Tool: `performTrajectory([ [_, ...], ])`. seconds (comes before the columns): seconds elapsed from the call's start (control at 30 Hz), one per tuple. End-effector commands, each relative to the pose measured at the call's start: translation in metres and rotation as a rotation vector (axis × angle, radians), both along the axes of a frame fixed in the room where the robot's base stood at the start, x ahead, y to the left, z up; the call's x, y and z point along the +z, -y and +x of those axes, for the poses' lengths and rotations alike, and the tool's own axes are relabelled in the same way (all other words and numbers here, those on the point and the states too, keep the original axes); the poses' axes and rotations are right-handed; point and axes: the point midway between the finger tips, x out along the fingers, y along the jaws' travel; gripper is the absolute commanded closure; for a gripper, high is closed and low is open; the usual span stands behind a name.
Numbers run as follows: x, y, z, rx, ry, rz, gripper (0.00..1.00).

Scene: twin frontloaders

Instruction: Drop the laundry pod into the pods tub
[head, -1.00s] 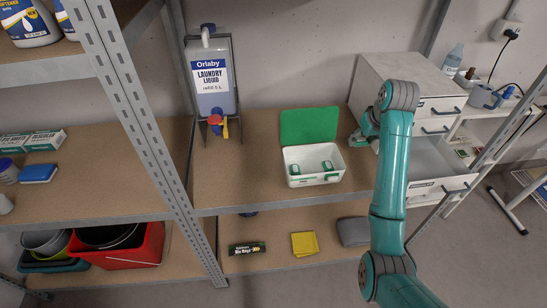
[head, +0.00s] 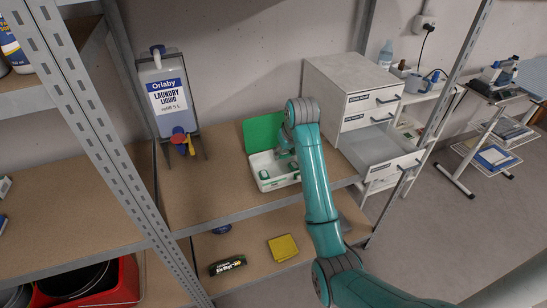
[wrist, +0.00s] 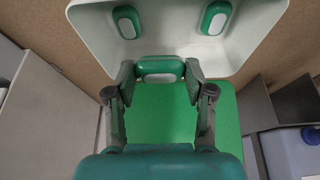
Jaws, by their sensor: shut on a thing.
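The white pods tub (head: 279,183) stands on the shelf in the head view, with its green lid (head: 261,132) folded up behind. In the wrist view the tub (wrist: 268,22) fills the top of the picture, and two green and white pods (wrist: 128,22) (wrist: 216,18) lie inside it. My gripper (wrist: 160,72) is shut on a green and white laundry pod (wrist: 158,69), held between its fingertips in front of the lid. In the head view my gripper (head: 285,150) is at the back right of the tub, partly behind my arm.
A laundry liquid bottle (head: 166,95) in a wire holder stands left of the tub. A white drawer cabinet (head: 345,85) with an open lower drawer (head: 385,160) stands to the right. The shelf (head: 205,195) is clear between bottle and tub. A slanted metal post (head: 125,170) stands at left.

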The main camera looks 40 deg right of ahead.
Motion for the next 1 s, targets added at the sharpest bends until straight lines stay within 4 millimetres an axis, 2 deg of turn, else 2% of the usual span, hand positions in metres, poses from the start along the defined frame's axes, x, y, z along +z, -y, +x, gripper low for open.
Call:
performTrajectory([
  [0.2,-0.0127,0.0000,-0.0001,0.000,-0.001,0.000,0.68],
  [0.5,-0.0140,0.0001,0.0000,0.000,0.000,0.000,0.68],
  [0.53,-0.0140,0.0001,0.0000,0.000,0.000,0.000,0.42],
  [0.63,-0.0139,0.0000,0.0000,0.000,0.000,0.000,0.18],
  [1.0,-0.0121,0.0001,0.0001,0.000,0.000,0.000,0.18],
])
